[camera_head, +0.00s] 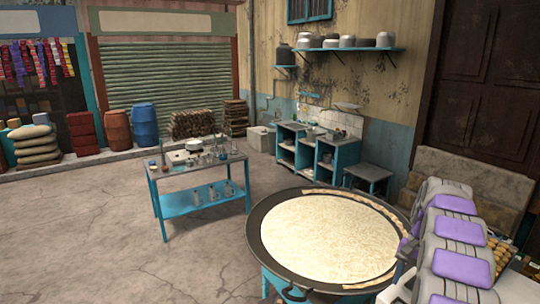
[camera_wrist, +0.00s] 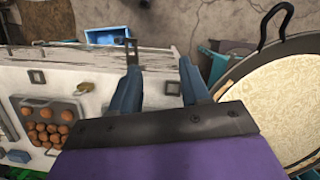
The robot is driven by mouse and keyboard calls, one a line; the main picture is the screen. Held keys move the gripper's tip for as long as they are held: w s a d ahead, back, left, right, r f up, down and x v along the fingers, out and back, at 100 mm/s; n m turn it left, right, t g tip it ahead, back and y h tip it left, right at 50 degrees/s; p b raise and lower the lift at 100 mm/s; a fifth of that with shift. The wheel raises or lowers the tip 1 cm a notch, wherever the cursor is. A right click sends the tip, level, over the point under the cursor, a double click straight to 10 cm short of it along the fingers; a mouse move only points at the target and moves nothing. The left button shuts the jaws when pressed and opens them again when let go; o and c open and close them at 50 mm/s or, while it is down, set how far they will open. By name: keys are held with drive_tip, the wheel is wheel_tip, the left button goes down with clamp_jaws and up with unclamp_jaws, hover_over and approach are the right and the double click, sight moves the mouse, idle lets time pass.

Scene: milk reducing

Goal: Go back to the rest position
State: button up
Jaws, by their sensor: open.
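My gripper (camera_wrist: 158,68) shows in the wrist view with its two blue-grey fingers apart and nothing between them. Below it in that view is a worn white surface. In the head view, my grey and purple arm stands at the lower right, and the fingers cannot be made out there. A large round dark pan (camera_head: 257,256) filled with pale cream-coloured milk (camera_head: 325,235) sits left of my arm. In the wrist view the pan's milk (camera_wrist: 275,110) and its dark loop handle (camera_wrist: 268,25) are at the right, apart from the fingers.
A tray of brown balls (camera_wrist: 50,128) lies on the white surface at the left of the wrist view. A small blue box (camera_wrist: 107,36) is beyond it. A blue-framed table (camera_head: 200,169) with glassware stands left of the pan. Open floor (camera_head: 80,220) lies at the left.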

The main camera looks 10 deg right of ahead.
drive_tip(key=s+a+f+n+h+b, duration=0.1)
drive_tip(key=s+a+n+b, duration=0.3)
drive_tip(key=a, duration=0.8)
drive_tip(key=s+a+f+n+b, duration=0.1)
drive_tip(key=s+a+b, duration=0.55)
drive_tip(key=a, duration=0.45)
drive_tip(key=s+a+f+n+b, duration=0.2)
drive_tip(key=s+a+f+b, duration=0.2)
drive_tip(key=s, duration=0.7)
drive_tip(key=s+a+f+n+h+b, duration=0.1)
drive_tip(key=s+a+f+n+b, duration=0.2)
drive_tip(key=s+a+f, duration=0.4)
drive_tip(key=s+f+b, duration=0.1)
drive_tip(key=s+f, duration=0.1)
drive_tip(key=s, duration=0.2)
drive_tip(key=shift+s+a+f+n, duration=0.2)
drive_tip(key=shift+s+f+n, duration=0.05)
drive_tip(key=shift+s+n, duration=0.05)
drive_tip(key=shift+d, duration=0.2)
